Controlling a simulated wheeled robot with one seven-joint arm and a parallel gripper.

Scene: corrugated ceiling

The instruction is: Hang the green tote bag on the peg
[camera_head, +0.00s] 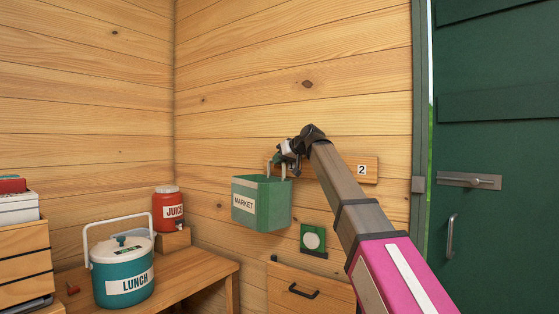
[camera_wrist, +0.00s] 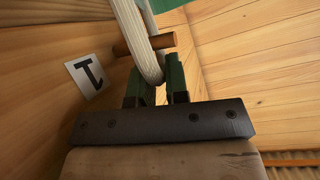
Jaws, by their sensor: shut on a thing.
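The green tote bag (camera_head: 245,191), labelled MARKET, hangs upright in the air by the wall. Its pale strap (camera_wrist: 134,25) runs down between my gripper's fingers in the wrist view. My gripper (camera_wrist: 157,80) is shut on this strap; in the head view it (camera_head: 290,156) is above the bag, close to the peg board (camera_head: 338,167). A short wooden peg (camera_wrist: 124,48) crosses at the strap, showing on both sides of it. I cannot tell for certain whether the peg passes through the loop. A sliver of green (camera_wrist: 175,14) shows beyond.
A label reading 1 (camera_wrist: 88,76) is left of the peg; a label 2 (camera_head: 362,170) is farther right on the board. A LUNCH cooler (camera_head: 122,275) and red JUICE jug (camera_head: 168,209) stand at left. Below are a small green wall plate (camera_head: 307,227) and a wooden front with handle (camera_head: 325,287).

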